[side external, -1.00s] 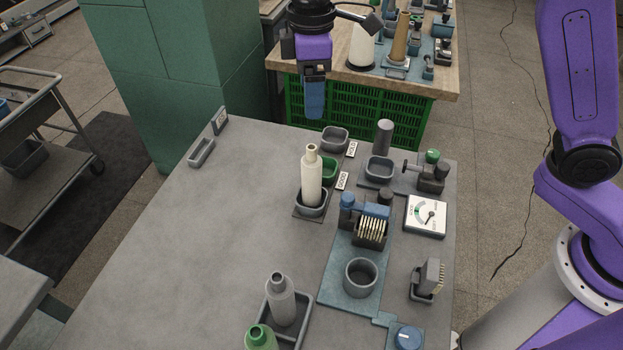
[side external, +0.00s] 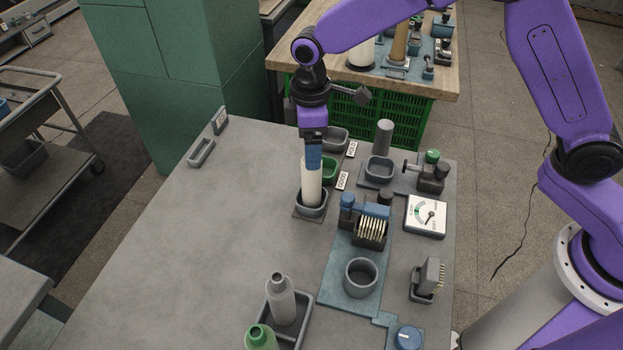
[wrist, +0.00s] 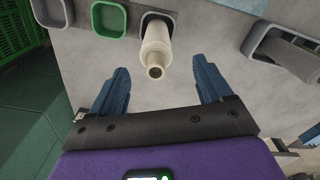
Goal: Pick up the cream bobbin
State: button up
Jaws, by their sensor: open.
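The cream bobbin (side external: 311,187) stands upright in a small grey cup (side external: 311,205) at the far side of the grey table. Its narrow top is hidden behind my gripper (side external: 314,165) in the side view. In the wrist view the bobbin (wrist: 155,45) points its open top toward the camera, a little beyond the fingertips and between their lines. My gripper (wrist: 163,80) is open, its two blue fingers spread to the left and right of the bobbin with gaps on both sides. I cannot see any contact.
A green cup (side external: 328,169) and another grey cup (side external: 337,138) stand in a row behind the bobbin. A blue-grey fixture (side external: 369,225) stands to the right.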

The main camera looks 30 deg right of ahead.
jog(key=f, duration=0.5)
jog(key=shift+w+d, duration=0.1)
jog(key=shift+d, duration=0.15)
jog(key=shift+r, duration=0.1)
jog(key=c, duration=1)
jog(key=shift+r, duration=8.1)
jog(key=shift+c, duration=0.2)
